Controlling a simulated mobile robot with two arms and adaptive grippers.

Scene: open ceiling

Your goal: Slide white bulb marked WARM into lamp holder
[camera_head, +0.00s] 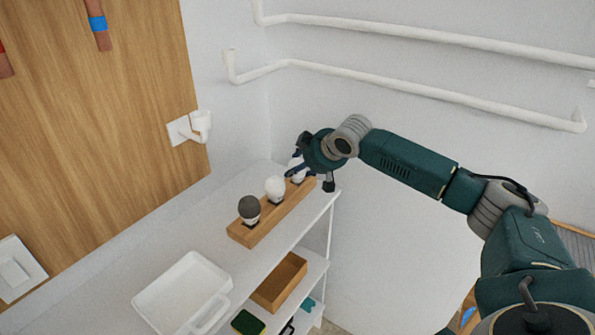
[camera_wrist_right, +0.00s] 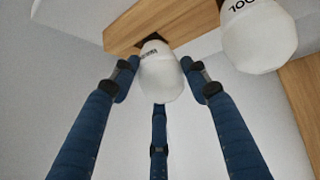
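The white bulb with small dark lettering (camera_wrist_right: 160,72) sits base-in at the wooden rack (camera_wrist_right: 165,25), between the blue fingers of my right gripper (camera_wrist_right: 158,68). Its lettering is too small to read surely. The fingertips are close to its sides; I cannot tell whether they touch. In the head view my right gripper (camera_head: 297,167) is over the rack's far end, largely covering that bulb. The rack (camera_head: 262,226) stands on the white shelf. The white lamp holder (camera_head: 200,122) is mounted on the wooden panel at left, empty. My left gripper is out of view.
Another white bulb (camera_head: 275,188) stands mid-rack; its letters end in "OOL" in the wrist view (camera_wrist_right: 258,38). A dark bulb (camera_head: 249,208) stands at the near end. A white tray (camera_head: 182,293) lies on the shelf (camera_head: 222,205). White pipes (camera_head: 400,84) run along the wall.

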